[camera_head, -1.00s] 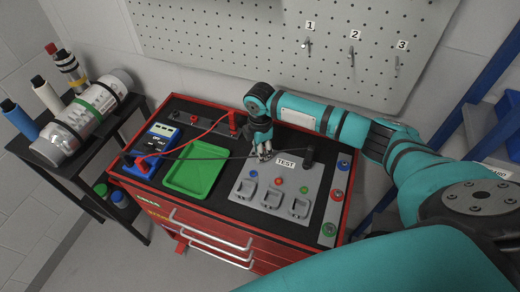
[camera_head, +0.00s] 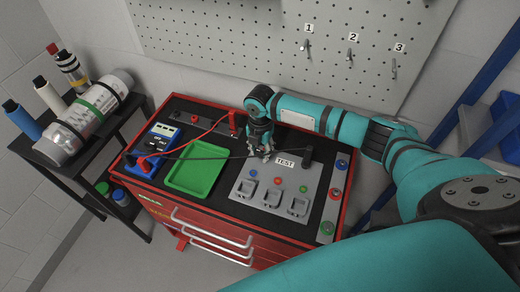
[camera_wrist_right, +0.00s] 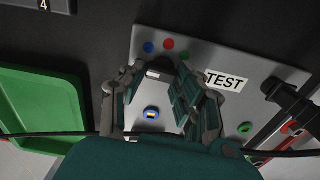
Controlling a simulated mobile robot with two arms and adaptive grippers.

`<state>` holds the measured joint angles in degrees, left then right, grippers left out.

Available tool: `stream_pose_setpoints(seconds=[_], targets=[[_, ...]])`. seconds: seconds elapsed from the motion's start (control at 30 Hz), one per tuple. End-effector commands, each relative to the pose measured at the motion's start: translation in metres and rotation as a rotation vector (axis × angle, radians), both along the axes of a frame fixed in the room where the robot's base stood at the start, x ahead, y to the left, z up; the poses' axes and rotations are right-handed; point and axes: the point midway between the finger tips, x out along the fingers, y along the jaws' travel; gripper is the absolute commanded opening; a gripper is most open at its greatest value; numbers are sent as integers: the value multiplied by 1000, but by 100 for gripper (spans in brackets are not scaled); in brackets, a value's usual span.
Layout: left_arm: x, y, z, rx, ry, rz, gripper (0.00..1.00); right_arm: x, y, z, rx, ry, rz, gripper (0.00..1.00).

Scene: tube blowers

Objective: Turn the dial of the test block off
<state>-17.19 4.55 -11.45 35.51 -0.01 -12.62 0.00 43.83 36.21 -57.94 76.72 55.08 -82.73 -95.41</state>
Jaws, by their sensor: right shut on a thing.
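The grey test block (camera_head: 238,190) with its white TEST label (camera_head: 285,162) lies on the right part of the red cabinet's black top. My right gripper (camera_head: 262,155) points down at the block's rear left corner. In the wrist view, my right gripper (camera_wrist_right: 163,76) is shut on the dial, which its fingers mostly hide. Blue, red (camera_wrist_right: 168,43) and green dots lie on the plate just behind the dial. The dial's pointing direction cannot be made out. My left gripper is not in view.
A green tray (camera_head: 196,172) and a blue multimeter (camera_head: 154,146) are left of the block. A black cable (camera_head: 205,155) runs across to a black plug (camera_head: 307,155) on the block. A pegboard wall (camera_head: 260,45) stands close behind.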

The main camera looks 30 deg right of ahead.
Motion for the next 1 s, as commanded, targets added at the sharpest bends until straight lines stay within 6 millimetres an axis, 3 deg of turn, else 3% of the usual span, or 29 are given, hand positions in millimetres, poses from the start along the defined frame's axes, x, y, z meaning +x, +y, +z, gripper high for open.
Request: stream_pose_setpoints(seconds=[0.7, 0.73, 0.9, 1.0], targets=[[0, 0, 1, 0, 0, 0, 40, 1, 0, 1, 0, -4, 86, 0], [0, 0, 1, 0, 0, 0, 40, 1, 0, 1, 0, -4, 85, 32], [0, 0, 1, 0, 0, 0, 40, 1, 0, 1, 1, -2, 85, 54], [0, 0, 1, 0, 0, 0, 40, 0, 0, 1, 1, -2, 85, 54]])
